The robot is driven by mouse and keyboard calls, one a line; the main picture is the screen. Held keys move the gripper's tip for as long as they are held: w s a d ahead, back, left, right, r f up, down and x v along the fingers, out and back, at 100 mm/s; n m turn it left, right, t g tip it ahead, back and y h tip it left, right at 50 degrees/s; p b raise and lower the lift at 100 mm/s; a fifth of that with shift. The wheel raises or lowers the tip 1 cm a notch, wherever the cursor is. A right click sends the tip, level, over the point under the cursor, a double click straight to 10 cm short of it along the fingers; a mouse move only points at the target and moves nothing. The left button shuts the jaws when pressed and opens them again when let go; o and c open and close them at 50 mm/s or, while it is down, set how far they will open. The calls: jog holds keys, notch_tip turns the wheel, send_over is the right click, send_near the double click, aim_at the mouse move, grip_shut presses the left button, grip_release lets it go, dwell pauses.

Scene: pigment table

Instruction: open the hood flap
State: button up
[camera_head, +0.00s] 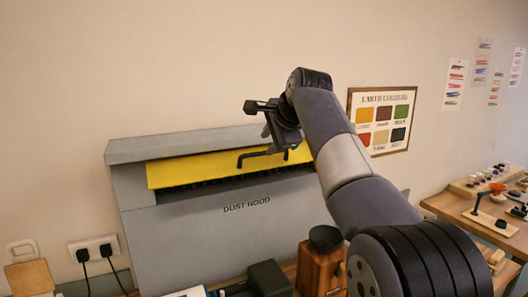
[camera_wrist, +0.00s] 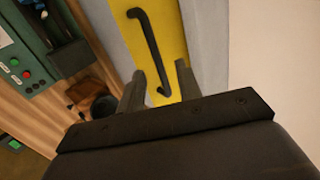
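The grey dust hood (camera_head: 230,235) stands against the wall and carries the yellow flap (camera_head: 190,172) near its top. A dark toothed strip shows along the flap's lower edge; I cannot tell whether the flap is ajar. A black bar handle (camera_head: 258,154) is on the flap. In the wrist view the handle (camera_wrist: 150,45) runs lengthwise on the yellow flap (camera_wrist: 178,50). My gripper (camera_wrist: 161,76) is open, its two fingers on either side of the handle's near end. Contact is not visible. In the head view my gripper (camera_head: 272,133) is by the handle, partly hidden by its own wrist.
A wooden grinder (camera_head: 318,270) and a dark box (camera_head: 268,279) stand in front of the hood. A wall socket with plugs (camera_head: 95,249) is at the left. A colour chart (camera_head: 381,119) hangs behind my arm. A side table (camera_head: 480,225) with small items is at the right.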

jog(key=v, duration=0.4)
jog(key=shift+s+r, duration=0.1)
jog(key=shift+r, duration=0.05)
jog(key=p+x, duration=0.1)
jog(key=x, duration=0.9)
jog(key=shift+w+f, duration=0.25)
jog(key=shift+f, duration=0.2)
